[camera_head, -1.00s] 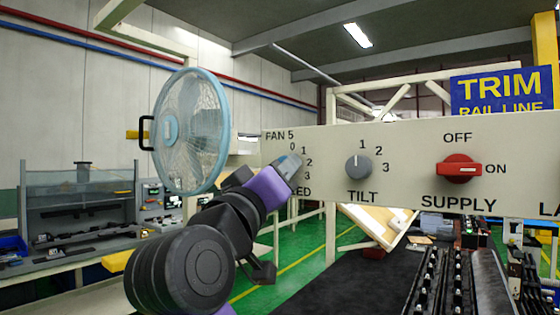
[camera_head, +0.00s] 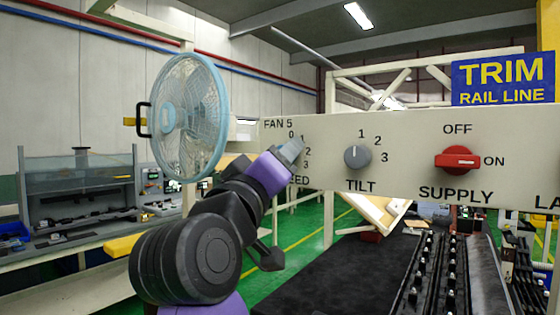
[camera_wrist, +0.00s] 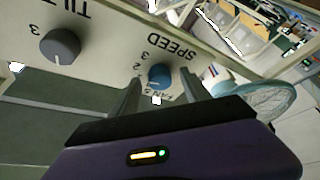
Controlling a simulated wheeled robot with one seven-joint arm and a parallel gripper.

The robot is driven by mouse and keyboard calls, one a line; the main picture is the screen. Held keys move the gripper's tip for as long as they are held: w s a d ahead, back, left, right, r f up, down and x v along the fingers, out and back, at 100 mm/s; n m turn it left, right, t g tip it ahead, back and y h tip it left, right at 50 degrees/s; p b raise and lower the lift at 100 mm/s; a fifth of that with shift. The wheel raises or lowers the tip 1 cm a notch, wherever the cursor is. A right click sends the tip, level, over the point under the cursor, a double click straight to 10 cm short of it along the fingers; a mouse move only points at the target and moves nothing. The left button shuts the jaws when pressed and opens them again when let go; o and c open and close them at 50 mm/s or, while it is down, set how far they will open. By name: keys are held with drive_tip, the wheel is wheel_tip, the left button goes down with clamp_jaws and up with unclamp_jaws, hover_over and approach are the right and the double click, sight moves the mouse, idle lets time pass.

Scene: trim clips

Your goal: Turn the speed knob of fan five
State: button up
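The fan five panel (camera_head: 330,130) is cream with black lettering. Its speed knob shows as a round blue knob in the wrist view (camera_wrist: 160,76), with 2 and 3 printed beside it. A pale mark is on the knob's lower edge there; which number it points to I cannot tell. In the head view my gripper (camera_head: 291,151) hides most of the knob. In the wrist view my gripper (camera_wrist: 160,80) is open, its two fingers apart on either side of the knob. Whether they touch it is unclear. The blue fan (camera_head: 190,118) stands left of the panel.
A grey tilt knob (camera_head: 357,157) sits right of the speed knob, pointing up towards 1. The red supply switch (camera_head: 458,160) is further right, its mark towards ON. Black rails (camera_head: 440,275) lie below the panel. A workbench (camera_head: 85,195) stands at far left.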

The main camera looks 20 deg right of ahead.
drive_tip(key=b+v, duration=0.2)
drive_tip(key=v, duration=0.5)
drive_tip(key=shift+s+a, duration=0.25)
drive_tip(key=shift+f, duration=0.1)
